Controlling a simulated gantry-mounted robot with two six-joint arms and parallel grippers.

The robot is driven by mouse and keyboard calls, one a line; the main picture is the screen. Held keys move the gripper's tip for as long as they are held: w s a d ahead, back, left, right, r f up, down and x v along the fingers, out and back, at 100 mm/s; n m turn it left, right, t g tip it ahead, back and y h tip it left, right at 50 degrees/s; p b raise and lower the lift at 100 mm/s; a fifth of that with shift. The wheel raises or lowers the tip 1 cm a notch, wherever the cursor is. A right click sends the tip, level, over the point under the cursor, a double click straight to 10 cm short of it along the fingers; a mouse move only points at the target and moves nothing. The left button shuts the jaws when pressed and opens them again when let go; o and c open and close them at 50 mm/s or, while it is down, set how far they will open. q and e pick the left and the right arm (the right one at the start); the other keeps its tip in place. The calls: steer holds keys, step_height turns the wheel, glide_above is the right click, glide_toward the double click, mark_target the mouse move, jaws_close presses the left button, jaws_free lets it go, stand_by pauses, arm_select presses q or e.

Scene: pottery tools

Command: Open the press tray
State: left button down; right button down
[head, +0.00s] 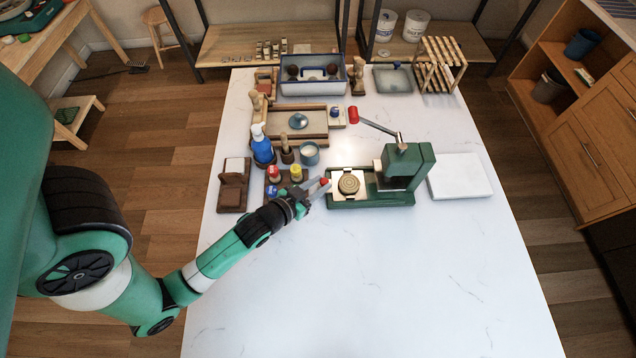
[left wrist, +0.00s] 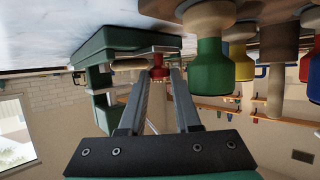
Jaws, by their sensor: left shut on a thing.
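The green press (head: 405,168) stands right of the table's middle. Its lever is raised to the left and ends in a red knob (head: 353,115). The pale press tray (head: 336,193) lies on the green base, left of the press head, with a round patterned disc (head: 349,184) on it. My left gripper (head: 321,187) is at the tray's left end, shut on its small red knob (head: 324,181). The red knob (left wrist: 158,74) also shows between the fingers in the left wrist view, which is upside down. My right gripper is out of view.
Stamps with coloured handles (head: 296,173), a blue bottle (head: 262,145) and a grey cup (head: 309,154) stand close behind and left of my left gripper. A white slab (head: 459,176) lies right of the press. The table's front is clear.

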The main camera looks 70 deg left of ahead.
arm_select(q)
steer(key=shift+w+d, duration=0.1)
steer(key=shift+w, duration=0.25)
steer(key=c, duration=0.6)
jaws_free()
steer(key=shift+s, duration=0.15)
steer(key=b+v, duration=0.1)
steer(key=v, duration=1)
steer(key=shift+s+d, duration=0.15)
